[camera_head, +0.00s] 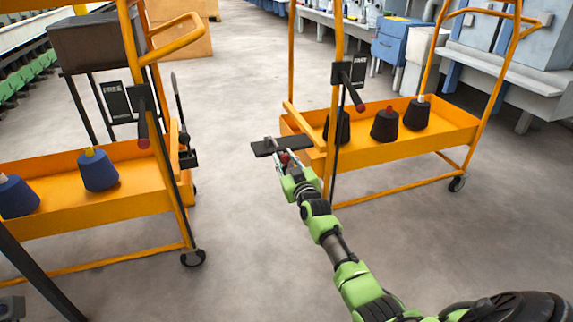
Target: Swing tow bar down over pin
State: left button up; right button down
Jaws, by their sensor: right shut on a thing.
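My right gripper (287,164) reaches in from the lower right, at the left end of the right orange cart (400,150). It is shut on a dark flat bar (268,148), which appears to be the tow bar. The bar sticks out level from that cart's end toward the left cart, with a red part by my fingers. The left orange cart (110,205) has a small black bracket (187,158) on its near end, with a thin dark upright rod (177,100) above it. I cannot make out the pin clearly. A gap of floor separates the bar from the bracket. My left gripper is not in view.
Blue cones (98,171) stand in the left cart and dark cones (385,125) in the right one. A lever with a red tip (358,104) and a black sign are on each cart's frame. Floor (225,230) between the carts is clear. Machines line the back.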

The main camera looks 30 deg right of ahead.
jog(key=shift+f, duration=0.15)
jog(key=shift+s+f+m+b, duration=0.1)
jog(key=shift+f+m+b, duration=0.2)
jog(key=shift+f+b, duration=0.55)
jog(key=shift+a+p, duration=0.1)
jog(key=shift+p, duration=0.2)
jog(key=shift+s+f, duration=0.1)
jog(key=shift+f, duration=0.1)
jog(key=shift+a, duration=0.15)
jog(key=c, duration=2)
grip_release()
jog(key=shift+c, duration=0.2)
jog(key=o, duration=0.4)
jog(key=shift+f, duration=0.25)
jog(key=shift+c, duration=0.2)
jog(key=shift+r, duration=0.4)
jog(key=v, duration=1.1)
jog(key=shift+s, duration=0.4)
